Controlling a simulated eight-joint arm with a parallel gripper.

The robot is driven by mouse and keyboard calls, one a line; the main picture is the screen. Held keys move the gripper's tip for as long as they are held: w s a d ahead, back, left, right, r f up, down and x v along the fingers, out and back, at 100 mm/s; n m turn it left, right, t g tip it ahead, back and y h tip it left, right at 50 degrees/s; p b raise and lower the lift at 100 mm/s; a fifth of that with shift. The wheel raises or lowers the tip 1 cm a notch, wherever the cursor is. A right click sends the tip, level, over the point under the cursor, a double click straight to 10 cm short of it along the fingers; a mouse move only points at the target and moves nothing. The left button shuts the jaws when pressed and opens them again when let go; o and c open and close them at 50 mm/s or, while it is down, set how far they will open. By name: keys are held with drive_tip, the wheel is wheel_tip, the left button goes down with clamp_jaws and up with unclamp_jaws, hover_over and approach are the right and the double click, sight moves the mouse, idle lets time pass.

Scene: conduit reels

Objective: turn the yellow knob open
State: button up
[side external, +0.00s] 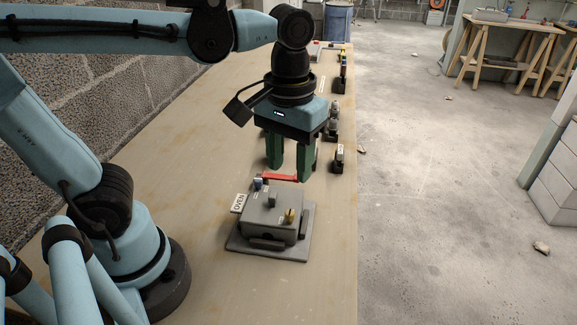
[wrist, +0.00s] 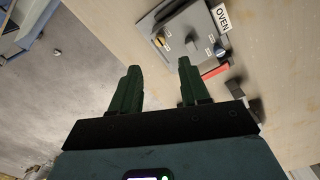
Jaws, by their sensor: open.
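A small yellow knob (side external: 290,216) stands on the sloped top of a grey box (side external: 263,225), near its right side. In the wrist view the yellow knob (wrist: 160,40) shows at the upper left of the box face. My gripper (side external: 291,173) is open and empty, above and behind the box, with its two green fingers pointing down. It is apart from the yellow knob. In the wrist view the fingers (wrist: 159,66) show below the knob, with a clear gap between them.
Several small dark devices line the bench's right edge behind.

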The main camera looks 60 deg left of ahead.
drive_tip(key=shift+r, duration=0.8)
drive_tip(key=w+a+f+m+t, duration=0.2)
drive_tip(key=a+f+m+t, duration=0.2)
drive_tip(key=a+f+t, duration=0.1)
drive_tip(key=shift+w+a+f+t, duration=0.25)
drive_tip(key=shift+a+t, duration=0.6)
drive_tip(key=shift+t, duration=0.25)
